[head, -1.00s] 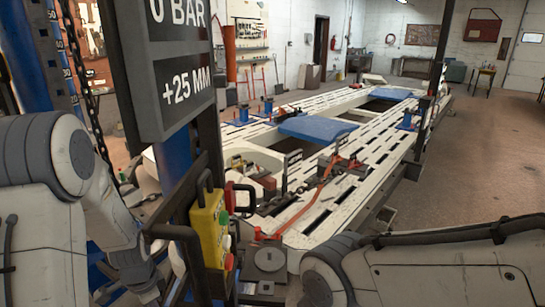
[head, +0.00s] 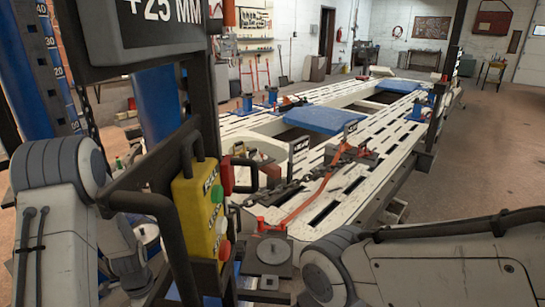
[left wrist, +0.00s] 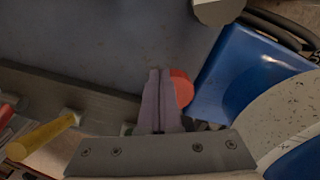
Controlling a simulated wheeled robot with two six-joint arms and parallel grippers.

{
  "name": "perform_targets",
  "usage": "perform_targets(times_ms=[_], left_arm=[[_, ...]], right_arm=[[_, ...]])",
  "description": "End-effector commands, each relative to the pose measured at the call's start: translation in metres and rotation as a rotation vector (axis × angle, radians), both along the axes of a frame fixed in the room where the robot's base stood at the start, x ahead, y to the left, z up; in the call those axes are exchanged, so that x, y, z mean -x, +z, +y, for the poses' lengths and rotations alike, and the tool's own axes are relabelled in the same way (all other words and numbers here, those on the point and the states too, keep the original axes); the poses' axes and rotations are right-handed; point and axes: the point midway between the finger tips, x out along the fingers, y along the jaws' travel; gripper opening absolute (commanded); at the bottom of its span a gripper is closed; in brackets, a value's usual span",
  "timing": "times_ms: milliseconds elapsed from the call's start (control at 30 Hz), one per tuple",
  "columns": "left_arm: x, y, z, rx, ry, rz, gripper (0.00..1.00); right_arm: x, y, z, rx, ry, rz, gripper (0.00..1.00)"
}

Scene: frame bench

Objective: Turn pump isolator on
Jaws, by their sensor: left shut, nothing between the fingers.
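In the left wrist view my left gripper (left wrist: 160,76) is shut and empty, its two pale fingers side by side. A round red part (left wrist: 181,88) shows right beside the fingers, partly hidden by them; I cannot tell whether they touch or whether it is the pump isolator. A blue box-like part (left wrist: 245,68) lies to the right of it. In the head view a yellow control box (head: 200,215) with green and red buttons hangs on a dark post, with a red part (head: 228,176) just behind it. My left gripper is hidden there, and my right gripper is out of frame.
A dark frame rail (head: 150,215) and a hanging sign (head: 150,30) stand close in front of me. The slotted pale frame bench (head: 340,190) stretches away to the back right, with clamps and a chain on it. Floor (head: 490,150) to its right is clear.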

Motion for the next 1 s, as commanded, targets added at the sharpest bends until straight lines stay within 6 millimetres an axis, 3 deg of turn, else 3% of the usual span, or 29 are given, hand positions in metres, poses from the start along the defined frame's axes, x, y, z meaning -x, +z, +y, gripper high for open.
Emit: perform_targets(times_ms=[200,1000], left_arm=[[0.0003,-0.0154,0.0013,0.0,0.003,-0.001,0.0],[-0.0026,-0.0145,-0.0012,0.0,0.004,-0.001,0.0]], right_arm=[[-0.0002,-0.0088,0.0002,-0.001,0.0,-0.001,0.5],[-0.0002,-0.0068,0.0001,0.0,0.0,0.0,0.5]])
